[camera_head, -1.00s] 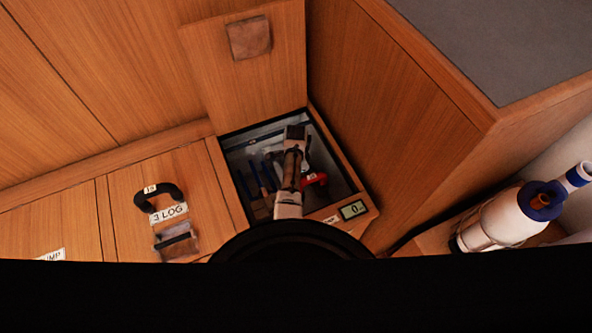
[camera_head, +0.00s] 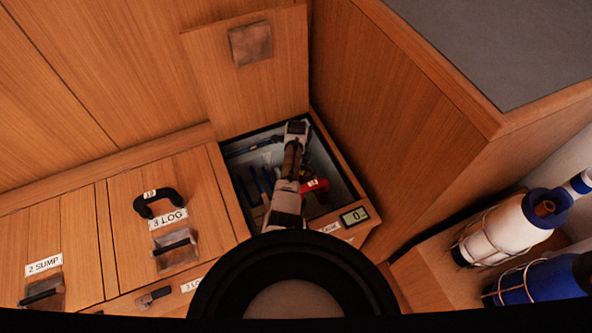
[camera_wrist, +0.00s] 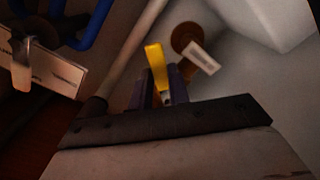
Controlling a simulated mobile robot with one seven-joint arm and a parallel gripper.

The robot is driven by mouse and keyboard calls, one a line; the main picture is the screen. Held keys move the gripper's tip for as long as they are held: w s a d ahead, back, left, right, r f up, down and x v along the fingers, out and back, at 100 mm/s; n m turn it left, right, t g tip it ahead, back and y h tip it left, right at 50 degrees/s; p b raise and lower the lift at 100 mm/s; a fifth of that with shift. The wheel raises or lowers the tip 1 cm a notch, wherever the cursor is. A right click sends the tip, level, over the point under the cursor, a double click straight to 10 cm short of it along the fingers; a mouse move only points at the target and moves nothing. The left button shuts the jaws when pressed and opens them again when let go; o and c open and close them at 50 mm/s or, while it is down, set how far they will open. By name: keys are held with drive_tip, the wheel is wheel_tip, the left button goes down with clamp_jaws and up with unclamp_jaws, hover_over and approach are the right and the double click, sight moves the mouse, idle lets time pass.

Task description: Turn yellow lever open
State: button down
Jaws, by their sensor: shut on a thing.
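In the wrist view the yellow lever (camera_wrist: 155,68) stands between the two dark fingers of my gripper (camera_wrist: 162,85). The fingers are shut on the lever, and its upper end sticks out beyond them. In the head view my arm reaches down into an open compartment (camera_head: 352,192) in the wooden floor. There my gripper and the yellow lever are hidden behind my own arm.
A red handle (camera_head: 316,186) lies right of my arm in the compartment, with blue parts (camera_head: 254,186) at left. The raised wooden lid (camera_head: 250,85) stands behind. A small display (camera_head: 355,215) is on the front rim. Bottles (camera_head: 505,228) stand at right.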

drive_tip(key=shift+w+d+m, duration=0.1)
drive_tip(key=shift+w+m, duration=0.2)
drive_tip(key=shift+m, duration=0.1)
drive_tip(key=c, duration=1.3)
unclamp_jaws()
wheel_tip(320, 180, up, 14)
drive_tip(key=p, duration=0.3)
drive_tip(key=shift+f, duration=0.1)
